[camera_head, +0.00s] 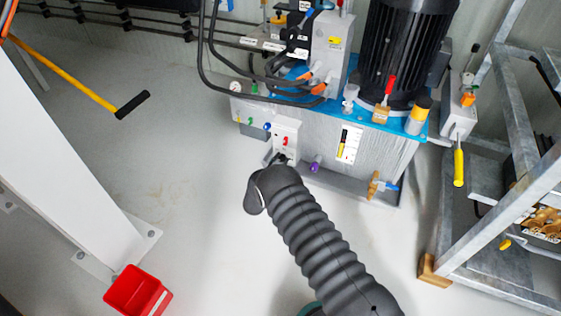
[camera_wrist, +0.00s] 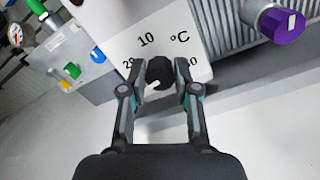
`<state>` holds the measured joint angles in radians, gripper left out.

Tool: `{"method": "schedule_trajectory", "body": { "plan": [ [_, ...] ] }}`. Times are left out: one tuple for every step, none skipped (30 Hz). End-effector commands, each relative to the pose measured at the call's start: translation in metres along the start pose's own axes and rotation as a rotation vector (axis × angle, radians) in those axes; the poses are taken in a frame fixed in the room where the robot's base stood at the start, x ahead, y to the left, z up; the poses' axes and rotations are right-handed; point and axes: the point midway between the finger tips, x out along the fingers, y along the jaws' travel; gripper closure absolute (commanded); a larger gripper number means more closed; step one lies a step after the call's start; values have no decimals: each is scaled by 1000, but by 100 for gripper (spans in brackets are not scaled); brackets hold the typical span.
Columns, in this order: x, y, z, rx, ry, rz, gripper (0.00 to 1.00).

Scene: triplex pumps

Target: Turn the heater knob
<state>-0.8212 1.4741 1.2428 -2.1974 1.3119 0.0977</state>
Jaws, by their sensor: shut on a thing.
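The heater knob (camera_wrist: 159,73) is a dark round knob on a white panel (camera_wrist: 130,35) with a °C mark and printed numbers such as 10. In the wrist view my gripper (camera_wrist: 162,82) has one finger on each side of the knob, shut on it. In the head view the white heater box (camera_head: 286,132) with a small red mark stands on the front of the grey tank, and my dark arm reaches up to it. There the knob and the fingertips are mostly hidden behind my wrist.
A purple knob (camera_wrist: 281,24) sits right of the panel; it also shows in the head view (camera_head: 315,163). A grey box (camera_wrist: 72,62) with green, yellow and blue fittings is at left. A red bin (camera_head: 137,292) and metal frame (camera_head: 490,190) flank clear floor.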

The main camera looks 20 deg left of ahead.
Motion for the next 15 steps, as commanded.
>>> {"method": "schedule_trajectory", "body": {
  "plan": [
    [0,0,-1,-40,2,0,100],
    [0,0,-1,-65,2,0,100],
    [0,0,-1,-97,2,0,100],
    [0,0,-1,-121,2,0,100],
    [0,0,-1,-143,2,0,100],
    [0,0,-1,-171,2,0,100],
    [0,0,-1,-191,2,1,100],
    [0,0,-1,-210,2,1,100],
    [0,0,-1,-233,2,1,100],
    [0,0,-1,-250,2,1,100],
    [0,0,-1,-265,2,1,100],
    [0,0,-1,-283,2,1,100],
    [0,0,-1,-297,2,1,100],
    [0,0,-1,-308,2,1,100],
    [0,0,-1,-322,2,1,100]
  ]
}}
